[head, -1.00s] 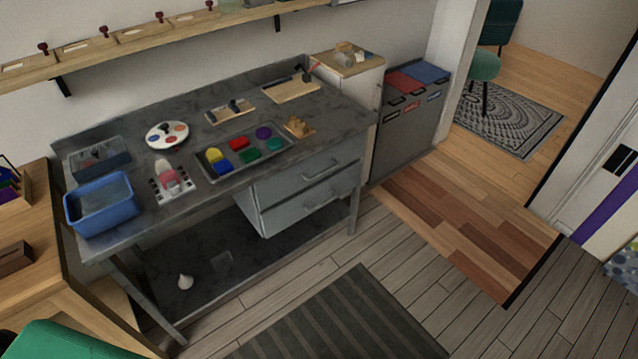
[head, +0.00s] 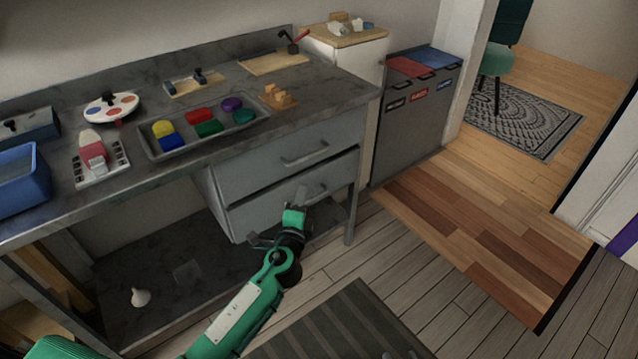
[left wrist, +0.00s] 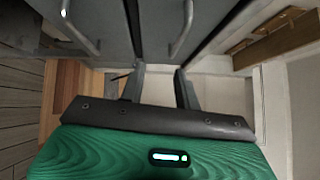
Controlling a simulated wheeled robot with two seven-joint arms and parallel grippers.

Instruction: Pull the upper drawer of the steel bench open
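The steel bench (head: 120,190) has two grey drawers under its right end. The upper drawer (head: 250,172) looks closed; its bar handle (head: 304,156) is clear in the head view. The lower drawer (head: 255,216) also looks closed, its handle partly behind my gripper. My left gripper (head: 297,203) is in front of the lower drawer, below the upper handle. In the left wrist view, my left gripper's fingers (left wrist: 160,75) are apart with nothing between them. Both handles show there, the upper one (left wrist: 182,30) ahead of the right finger, not gripped. My right gripper is not in view.
A tray of coloured blocks (head: 150,150), a palette (head: 112,105) and a blue bin (head: 22,185) stand on the bench. A white cabinet (head: 350,75) and sorting bins (head: 415,115) stand to its right. Floor before the drawers is clear, with a striped mat (head: 350,320).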

